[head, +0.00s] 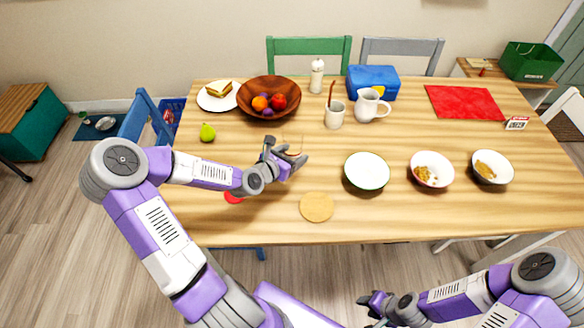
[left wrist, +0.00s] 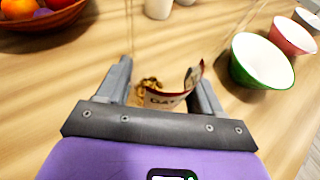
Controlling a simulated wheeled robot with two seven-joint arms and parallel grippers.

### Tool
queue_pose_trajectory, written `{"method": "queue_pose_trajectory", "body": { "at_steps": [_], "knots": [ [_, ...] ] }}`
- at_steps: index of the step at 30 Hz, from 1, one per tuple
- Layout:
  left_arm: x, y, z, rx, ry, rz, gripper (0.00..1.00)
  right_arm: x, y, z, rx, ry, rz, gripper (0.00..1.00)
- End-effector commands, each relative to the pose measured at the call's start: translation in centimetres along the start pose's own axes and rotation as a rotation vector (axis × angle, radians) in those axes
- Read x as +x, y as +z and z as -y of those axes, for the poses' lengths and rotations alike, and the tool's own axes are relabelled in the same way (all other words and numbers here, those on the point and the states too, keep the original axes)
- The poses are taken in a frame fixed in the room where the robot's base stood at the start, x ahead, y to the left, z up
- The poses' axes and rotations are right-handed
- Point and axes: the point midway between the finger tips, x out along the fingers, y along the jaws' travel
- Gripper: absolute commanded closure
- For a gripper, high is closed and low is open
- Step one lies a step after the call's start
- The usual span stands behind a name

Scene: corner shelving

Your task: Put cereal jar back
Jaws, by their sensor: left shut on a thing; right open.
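The cereal jar (left wrist: 165,99) shows in the left wrist view between my fingers, with a red-and-white label and brown cereal visible inside. My left gripper (head: 287,152) is shut on it above the left-middle part of the table; it also shows in the left wrist view (left wrist: 162,88). In the head view the jar is hard to make out. Whether it touches the table I cannot tell. A round wooden disc (head: 317,207), perhaps the jar's lid, lies near the front edge. My right gripper (head: 375,304) is open and empty, low in front of the table.
Right of the left gripper stand a green-white bowl (head: 367,171) and two bowls with cereal (head: 432,170) (head: 492,168). Behind are a fruit bowl (head: 268,97), a mug (head: 335,115), a pitcher (head: 371,104) and a blue box (head: 373,82). A pear (head: 208,133) lies left.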

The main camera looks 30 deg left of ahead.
Motion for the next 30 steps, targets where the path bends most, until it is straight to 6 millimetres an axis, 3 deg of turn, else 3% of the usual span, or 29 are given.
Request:
{"method": "queue_pose_trajectory", "body": {
  "at_steps": [10, 22, 23, 27, 30],
  "knots": [
    [1.6, -3.6, 0.0, 0.001, 0.0, 0.002, 0.8, 2.1, -0.1, -0.8, 0.0, 0.0, 0.0, 0.57],
    [1.7, -3.9, 0.0, 0.0, 0.001, 0.002, 0.8, 2.0, -0.1, -0.8, 0.0, 0.0, 0.0, 0.57],
    [1.6, -4.0, -0.1, -0.001, 0.001, 0.0, 0.29, 2.0, -0.1, -0.8, 0.0, 0.0, 0.0, 0.57],
    [1.6, -3.9, -0.1, 0.0, 0.001, 0.0, 0.08, 2.0, -0.1, -0.8, 0.0, 0.0, 0.0, 0.57],
    [1.6, -3.9, -0.1, 0.0, 0.001, 0.0, 0.08, 2.0, -0.1, -0.8, 0.0, 0.0, 0.0, 0.57]
  ]
}}
